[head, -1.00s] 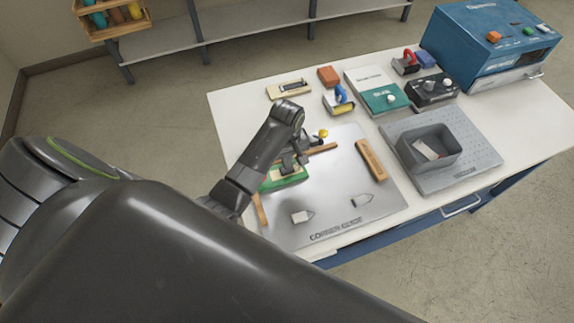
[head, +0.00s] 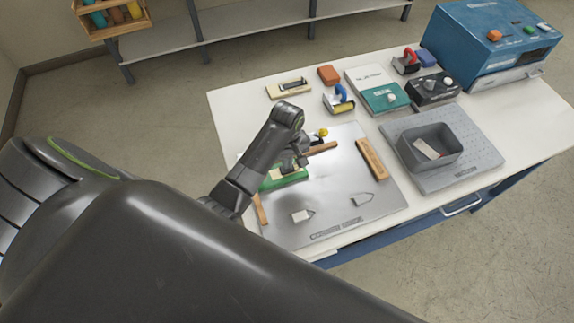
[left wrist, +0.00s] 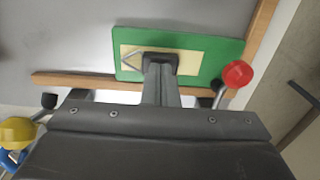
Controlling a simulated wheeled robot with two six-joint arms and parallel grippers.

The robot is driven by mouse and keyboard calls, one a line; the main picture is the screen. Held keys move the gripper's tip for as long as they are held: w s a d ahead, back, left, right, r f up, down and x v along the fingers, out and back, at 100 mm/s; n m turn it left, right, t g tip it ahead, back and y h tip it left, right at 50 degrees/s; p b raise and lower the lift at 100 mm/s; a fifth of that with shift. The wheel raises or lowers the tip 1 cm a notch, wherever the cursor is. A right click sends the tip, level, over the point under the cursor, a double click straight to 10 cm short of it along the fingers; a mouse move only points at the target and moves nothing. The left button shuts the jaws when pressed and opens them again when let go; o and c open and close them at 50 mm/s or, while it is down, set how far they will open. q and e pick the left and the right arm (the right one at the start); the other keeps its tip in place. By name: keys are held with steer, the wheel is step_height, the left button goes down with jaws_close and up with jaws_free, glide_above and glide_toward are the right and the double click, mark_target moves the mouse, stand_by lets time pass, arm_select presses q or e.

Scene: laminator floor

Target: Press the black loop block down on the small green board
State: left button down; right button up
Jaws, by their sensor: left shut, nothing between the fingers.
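The small green board (head: 283,179) lies on the metal corner-guide plate and also shows in the left wrist view (left wrist: 211,66). A cream label lies on its top. The black loop block (left wrist: 160,58) sits on that label, with its thin metal loop sticking out to the left. My left gripper (left wrist: 160,70) is shut and empty. Its fingertips are right at the block and cover part of it; whether they touch it, I cannot tell. In the head view my left gripper (head: 292,169) is over the board and hides the block. My right gripper is not in view.
Wooden guide strips (head: 322,148) border the metal plate (head: 335,198). A red knob (left wrist: 237,73) and a yellow knob (left wrist: 17,132) stand close to the gripper. A wooden block (head: 371,158) and two small pale tags lie on the plate. A grey bin (head: 408,153) stands right.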

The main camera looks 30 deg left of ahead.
arm_select(q)
steer(key=shift+f, duration=0.2)
stand_by(1.0)
steer(key=shift+s+f+p, duration=0.15)
steer(key=shift+p, duration=0.25)
stand_by(0.7)
steer(key=shift+r+p, duration=0.45)
steer(key=shift+r, duration=3.15)
